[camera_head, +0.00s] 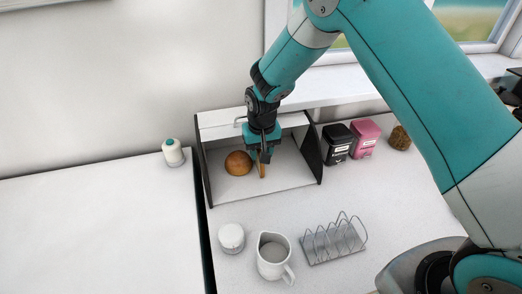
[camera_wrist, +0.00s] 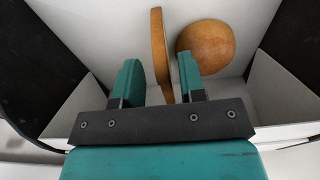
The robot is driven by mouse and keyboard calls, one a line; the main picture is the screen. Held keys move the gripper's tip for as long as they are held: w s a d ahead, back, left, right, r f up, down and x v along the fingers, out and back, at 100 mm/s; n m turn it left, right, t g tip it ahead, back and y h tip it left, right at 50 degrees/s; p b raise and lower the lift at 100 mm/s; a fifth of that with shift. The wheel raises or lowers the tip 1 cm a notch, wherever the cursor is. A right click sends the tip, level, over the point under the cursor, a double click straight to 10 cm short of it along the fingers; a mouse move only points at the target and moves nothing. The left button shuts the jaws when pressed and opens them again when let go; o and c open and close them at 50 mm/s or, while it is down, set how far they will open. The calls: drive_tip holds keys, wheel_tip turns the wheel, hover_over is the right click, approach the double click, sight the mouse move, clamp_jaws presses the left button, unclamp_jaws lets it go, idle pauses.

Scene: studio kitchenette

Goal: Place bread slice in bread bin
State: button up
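The bread bin (camera_head: 293,175) is an open-fronted white box with dark side walls, and its pale interior shows in the wrist view (camera_wrist: 110,25). My gripper (camera_head: 263,157) reaches down into it. The brown bread slice (camera_head: 262,171) stands on edge inside the bin, below my fingers. In the wrist view the slice (camera_wrist: 158,40) lies between my two fingers (camera_wrist: 160,68), with a visible gap on each side, so my gripper looks open around it. Whether the slice's lower edge rests fully on the bin floor is hard to tell.
A round bun (camera_head: 238,163) sits in the bin left of the slice, close to my right finger in the wrist view (camera_wrist: 206,45). A white jug (camera_head: 272,262), a lidded pot (camera_head: 231,238) and a wire toast rack (camera_head: 333,240) stand in front. Black (camera_head: 337,143) and pink (camera_head: 364,138) canisters stand right.

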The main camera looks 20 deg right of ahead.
wheel_tip(320, 180, up, 12)
drive_tip(key=b, duration=0.4)
drive_tip(key=s+r+n+y, duration=0.2)
drive_tip(key=s+r+n, duration=0.1)
drive_tip(key=s, duration=1.2)
drive_tip(key=s+r+n+y, duration=0.2)
drive_tip(key=s+r+n, duration=0.2)
drive_tip(key=s, duration=1.2)
wheel_tip(320, 180, up, 2)
drive_tip(key=shift+r+g, duration=0.1)
drive_tip(key=shift+g, duration=0.3)
drive_tip(key=shift+c, duration=0.4)
